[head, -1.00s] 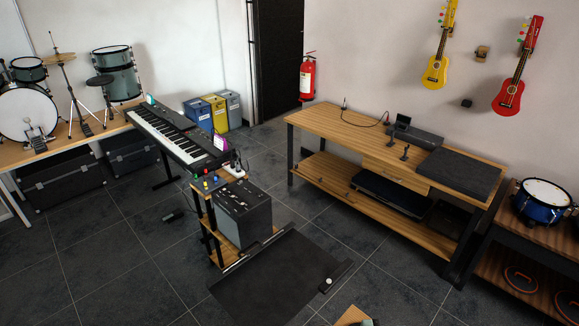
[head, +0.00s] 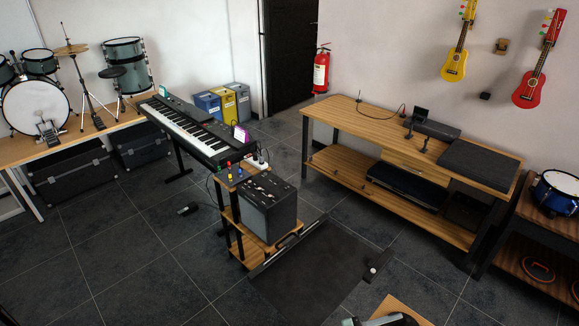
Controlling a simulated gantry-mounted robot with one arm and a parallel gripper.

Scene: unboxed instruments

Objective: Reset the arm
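My arm and gripper cannot be made out in the head view. At the bottom edge a wooden surface (head: 403,306) with grey and dark shapes on or in front of it is cut off by the frame. I cannot tell what these shapes are. No object is seen held.
A keyboard (head: 190,128) stands centre left, beside a small stand with an amplifier (head: 267,210). A dark mat (head: 310,275) lies on the floor in front. A wooden workbench (head: 345,115) stands along the right wall. Drums (head: 36,107) are at left. Tiled floor (head: 150,270) is open at lower left.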

